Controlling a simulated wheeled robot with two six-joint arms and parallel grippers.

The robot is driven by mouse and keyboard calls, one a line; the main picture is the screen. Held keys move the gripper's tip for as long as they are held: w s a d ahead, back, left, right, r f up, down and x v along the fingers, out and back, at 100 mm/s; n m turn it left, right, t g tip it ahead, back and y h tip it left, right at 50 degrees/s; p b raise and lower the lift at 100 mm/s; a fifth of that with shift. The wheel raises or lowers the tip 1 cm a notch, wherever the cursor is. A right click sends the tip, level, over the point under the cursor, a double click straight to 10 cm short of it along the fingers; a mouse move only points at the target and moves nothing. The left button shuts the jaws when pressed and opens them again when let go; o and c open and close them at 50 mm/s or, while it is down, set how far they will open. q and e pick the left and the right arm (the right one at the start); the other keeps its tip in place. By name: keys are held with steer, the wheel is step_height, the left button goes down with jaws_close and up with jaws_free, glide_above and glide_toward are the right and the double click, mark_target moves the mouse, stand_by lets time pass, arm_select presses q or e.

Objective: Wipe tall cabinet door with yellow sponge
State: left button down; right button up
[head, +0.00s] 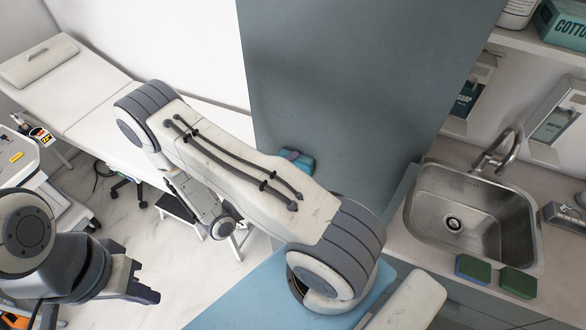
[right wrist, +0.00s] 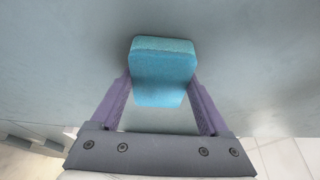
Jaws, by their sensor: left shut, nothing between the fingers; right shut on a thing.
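The tall cabinet door (head: 350,70) is a flat grey-blue panel in the upper middle of the head view. It also fills most of the right wrist view (right wrist: 60,50). My right gripper (right wrist: 163,95) is shut on a blue sponge (right wrist: 163,72), with a purple finger on each side. The sponge also shows in the head view (head: 303,162), close against the door; I cannot tell whether it touches. My right arm hides most of that gripper there. I see no yellow sponge. My left gripper (head: 148,294) is shut and empty at lower left.
A blue-and-green sponge (head: 473,268) and a green sponge (head: 518,282) lie at the front of the sink (head: 470,215). A tap (head: 497,150) stands behind it. A white couch (head: 80,85) and a cart (head: 30,165) are at left. Floor shows between.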

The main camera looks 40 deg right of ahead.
steer(key=s+a, duration=0.2)
steer(key=a, duration=0.3)
steer(key=shift+s+a, duration=0.2)
steer(key=shift+a, duration=0.05)
stand_by(0.4)
steer(key=a, duration=0.1)
steer(key=s+a, duration=0.1)
steer(key=shift+s+a+p, duration=0.1)
steer(key=shift+a+p, duration=0.2)
steer(key=shift+a, duration=0.05)
